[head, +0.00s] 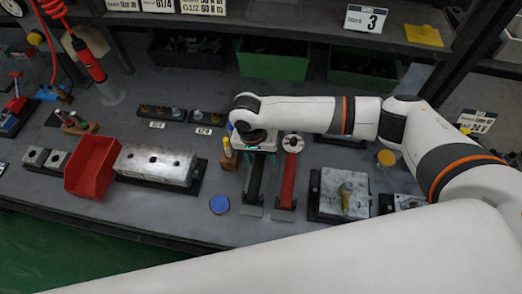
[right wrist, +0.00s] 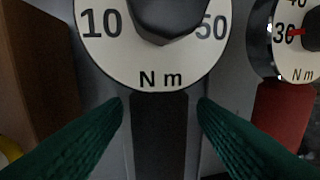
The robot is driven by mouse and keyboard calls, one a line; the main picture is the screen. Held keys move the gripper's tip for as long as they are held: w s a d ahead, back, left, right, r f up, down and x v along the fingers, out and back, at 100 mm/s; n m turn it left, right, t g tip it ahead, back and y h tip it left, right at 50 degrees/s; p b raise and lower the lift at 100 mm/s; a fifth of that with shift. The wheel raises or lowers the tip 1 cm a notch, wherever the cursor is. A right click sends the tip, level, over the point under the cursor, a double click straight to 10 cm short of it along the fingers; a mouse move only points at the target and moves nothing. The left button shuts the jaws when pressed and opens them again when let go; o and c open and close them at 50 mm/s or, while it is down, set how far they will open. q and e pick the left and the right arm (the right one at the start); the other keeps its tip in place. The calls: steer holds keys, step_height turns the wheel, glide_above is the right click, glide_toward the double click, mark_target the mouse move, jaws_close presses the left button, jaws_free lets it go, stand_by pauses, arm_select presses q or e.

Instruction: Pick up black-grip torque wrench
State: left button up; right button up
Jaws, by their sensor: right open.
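The black-grip torque wrench (head: 255,181) lies on the bench, with its dial end mostly hidden under my right arm in the head view. In the right wrist view its round white dial (right wrist: 152,75) reads 10, 50 and N m, and its black grip (right wrist: 160,135) runs down from it. My right gripper (right wrist: 160,108) is open. Its two green fingers stand on either side of the black grip, just below the dial, with gaps on both sides. My left gripper is not in view.
A red-grip torque wrench (head: 288,180) lies close on the right, its dial also in the right wrist view (right wrist: 297,38). A valve block (head: 345,193) stands further right, a larger block (head: 157,164) and red bin (head: 91,166) to the left. A blue disc (head: 219,204) lies in front.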

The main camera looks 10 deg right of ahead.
jaws_close()
steer(key=shift+w, duration=0.1)
stand_by(0.3)
